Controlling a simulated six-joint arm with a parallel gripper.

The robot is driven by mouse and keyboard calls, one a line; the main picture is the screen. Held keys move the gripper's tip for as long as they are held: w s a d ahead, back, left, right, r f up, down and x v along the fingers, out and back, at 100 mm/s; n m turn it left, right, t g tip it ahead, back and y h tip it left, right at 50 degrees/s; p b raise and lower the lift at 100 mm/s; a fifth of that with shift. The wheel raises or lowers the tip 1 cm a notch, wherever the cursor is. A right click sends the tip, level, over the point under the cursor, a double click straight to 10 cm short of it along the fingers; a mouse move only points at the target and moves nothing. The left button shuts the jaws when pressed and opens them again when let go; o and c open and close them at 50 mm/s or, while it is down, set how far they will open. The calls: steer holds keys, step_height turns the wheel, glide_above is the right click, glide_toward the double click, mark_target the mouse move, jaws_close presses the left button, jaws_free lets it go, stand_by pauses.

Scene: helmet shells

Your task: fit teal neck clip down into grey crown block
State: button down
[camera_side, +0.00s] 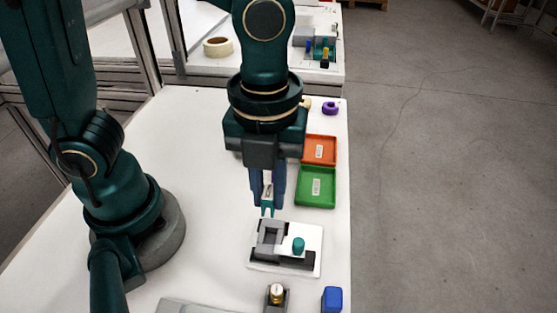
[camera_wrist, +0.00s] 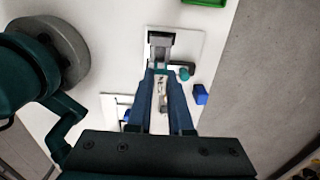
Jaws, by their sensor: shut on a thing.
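The teal neck clip (camera_side: 267,210) hangs between the fingers of my gripper (camera_side: 267,203) in the side view, prongs pointing down, with a pale label on its upper part. My gripper is shut on it. The grey crown block (camera_side: 270,235), with a square opening, sits on a white plate (camera_side: 255,267) below and slightly in front of the clip. The clip is above the block and apart from it. In the wrist view my gripper (camera_wrist: 161,72) points at the plate (camera_wrist: 196,40), and the fingers partly hide the block (camera_wrist: 160,52).
A teal knob (camera_side: 298,245) stands on the same plate, right of the block. A green tray (camera_side: 316,187) and an orange tray (camera_side: 319,150) lie behind. A blue block (camera_side: 332,299) and a grey holder (camera_side: 276,299) are in front. The table's right edge is close.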

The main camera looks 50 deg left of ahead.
steer(key=shift+f, duration=0.1)
steer(key=shift+f, duration=2.8)
steer(key=shift+f, duration=1.05)
steer(key=c, duration=0.8)
jaws_free()
steer(key=shift+o, duration=0.2)
steer(key=shift+r, duration=2.6)
steer(key=shift+w, duration=0.1)
